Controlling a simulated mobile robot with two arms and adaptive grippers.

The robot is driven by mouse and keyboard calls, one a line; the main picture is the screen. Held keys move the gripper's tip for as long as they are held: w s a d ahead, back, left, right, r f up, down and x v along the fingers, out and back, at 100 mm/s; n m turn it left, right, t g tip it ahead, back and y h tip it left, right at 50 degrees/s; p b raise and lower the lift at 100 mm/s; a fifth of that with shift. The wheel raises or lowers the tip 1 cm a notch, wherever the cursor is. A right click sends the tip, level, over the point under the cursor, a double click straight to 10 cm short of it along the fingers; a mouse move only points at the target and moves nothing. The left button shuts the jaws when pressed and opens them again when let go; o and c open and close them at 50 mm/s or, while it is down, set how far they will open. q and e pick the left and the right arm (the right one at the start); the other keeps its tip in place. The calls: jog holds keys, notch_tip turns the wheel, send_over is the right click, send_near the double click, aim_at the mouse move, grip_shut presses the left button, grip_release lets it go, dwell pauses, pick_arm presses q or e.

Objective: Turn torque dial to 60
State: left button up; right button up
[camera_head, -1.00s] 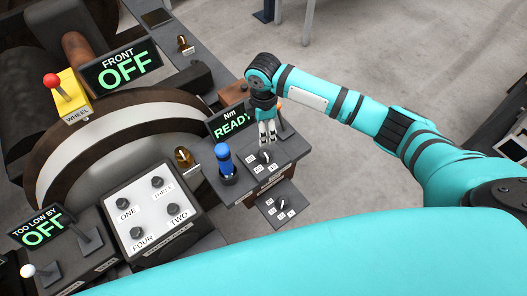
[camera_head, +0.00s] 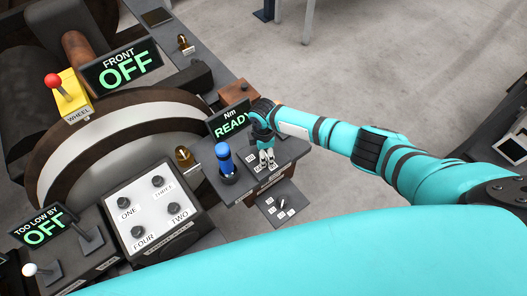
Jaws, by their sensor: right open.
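The torque dial sits on the dark panel (camera_head: 243,190) below the "Nm READY" display (camera_head: 229,122). My right gripper (camera_head: 267,163) is over that dial, pointing down, with its fingertips at or just above the panel. It is open. It hides the dial, so I cannot tell the dial's setting or whether the fingers touch it. Small number labels show beside the fingers, too small to read surely. My left gripper is not in view.
A blue-handled tool (camera_head: 225,160) stands upright just left of my right gripper. A lower panel (camera_head: 271,209) with a small switch juts out below. The bolt board (camera_head: 152,210) lies left. A wooden block (camera_head: 233,93) sits behind the display.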

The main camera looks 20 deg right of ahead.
jog(key=c, duration=1.1)
jog(key=shift+c, duration=0.2)
jog(key=shift+m, duration=0.4)
jog(key=shift+r+m+p, duration=0.1)
jog(key=shift+m+p, duration=0.45)
jog(key=shift+m, duration=0.45)
jog(key=m+p, duration=0.1)
jog(key=m, duration=0.2)
jog(key=shift+m, duration=0.3)
jog(key=m+p, duration=0.2)
jog(key=m, duration=0.3)
jog(key=shift+w, duration=0.15)
jog(key=shift+m, duration=0.3)
